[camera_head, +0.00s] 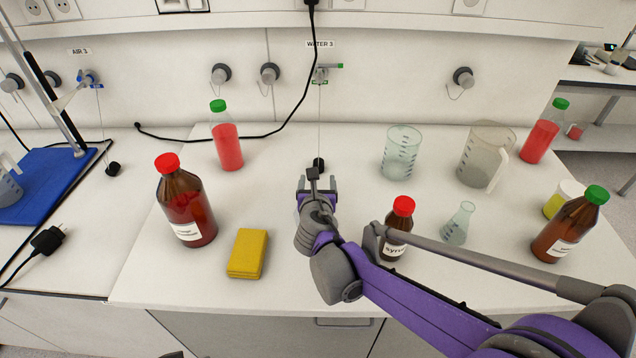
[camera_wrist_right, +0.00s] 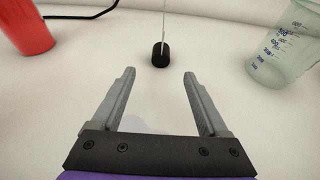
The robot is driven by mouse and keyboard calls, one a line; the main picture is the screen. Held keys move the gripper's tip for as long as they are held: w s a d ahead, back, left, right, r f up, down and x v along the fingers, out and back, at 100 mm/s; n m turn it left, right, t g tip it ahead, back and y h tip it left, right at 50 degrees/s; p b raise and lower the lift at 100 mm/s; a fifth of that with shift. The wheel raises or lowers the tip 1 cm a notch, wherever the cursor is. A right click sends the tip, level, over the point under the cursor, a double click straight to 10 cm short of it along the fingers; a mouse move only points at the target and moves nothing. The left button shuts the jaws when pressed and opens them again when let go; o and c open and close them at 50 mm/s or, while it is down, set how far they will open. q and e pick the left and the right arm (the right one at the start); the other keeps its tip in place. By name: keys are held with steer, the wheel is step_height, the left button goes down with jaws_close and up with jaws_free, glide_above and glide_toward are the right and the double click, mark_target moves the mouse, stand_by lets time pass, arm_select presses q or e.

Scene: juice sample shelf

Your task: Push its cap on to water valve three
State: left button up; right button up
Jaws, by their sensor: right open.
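Water valve three (camera_head: 322,74) is on the back wall under the label WATER 3 (camera_head: 320,44), with a green handle and a bare grey outlet. Its small black cap (camera_head: 318,163) is at the lower end of a thin cord hanging from the valve, down at the white worktop. In the right wrist view the cap (camera_wrist_right: 160,56) is just beyond the fingertips and roughly centred between them. My right gripper (camera_head: 317,184) is open and empty, low over the worktop in front of the cap; it also shows in the wrist view (camera_wrist_right: 159,74). My left gripper is not in view.
A red-juice bottle (camera_head: 228,147) stands left of the cap and a glass beaker (camera_head: 401,153) right of it. A brown bottle (camera_head: 187,210) and yellow sponge (camera_head: 247,253) are front left. A small brown bottle (camera_head: 398,232) is close to my right arm. A black cable runs behind.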

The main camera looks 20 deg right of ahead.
mark_target(319, 165)
steer(key=shift+b+x, duration=1.2)
steer(key=shift+x, duration=3)
steer(key=shift+d+r, duration=0.1)
jaws_close()
steer(key=shift+r, duration=0.1)
